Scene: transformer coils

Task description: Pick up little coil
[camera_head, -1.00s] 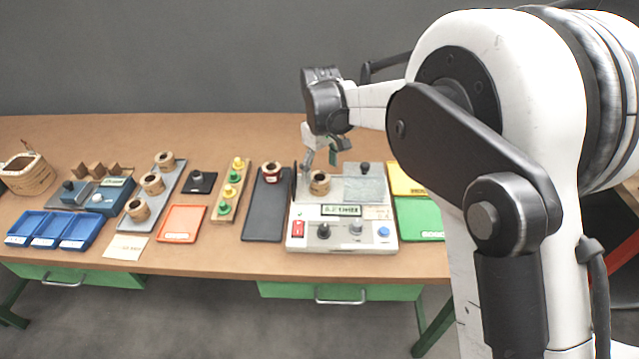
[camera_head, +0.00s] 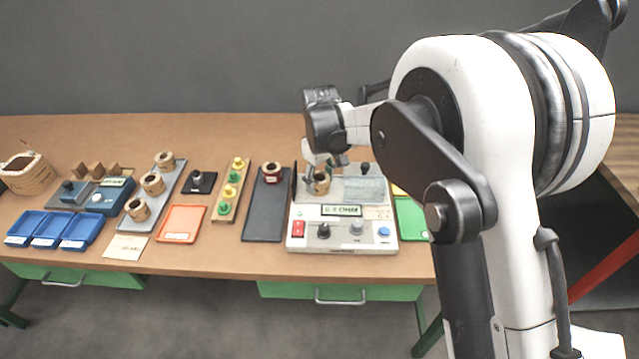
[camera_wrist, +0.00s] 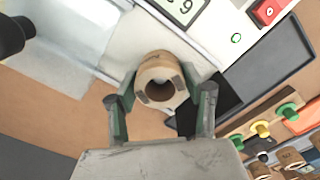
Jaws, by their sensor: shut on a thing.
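The little coil (camera_head: 321,186), a tan hollow ring, sits on the top of the white test device (camera_head: 345,243), left of the clear plate. My gripper (camera_head: 323,168) is down over it from above and partly hides it. In the wrist view the little coil (camera_wrist: 152,66) lies between the two fingers of my gripper (camera_wrist: 160,92), with its dark hole facing the camera. The fingers are shut on its sides. I cannot tell whether the coil still touches the device.
A peg board (camera_head: 227,205), an orange tray (camera_head: 181,224) and a grey board with several coils (camera_head: 165,190) stand further left. A green tray (camera_head: 412,220) is on the right.

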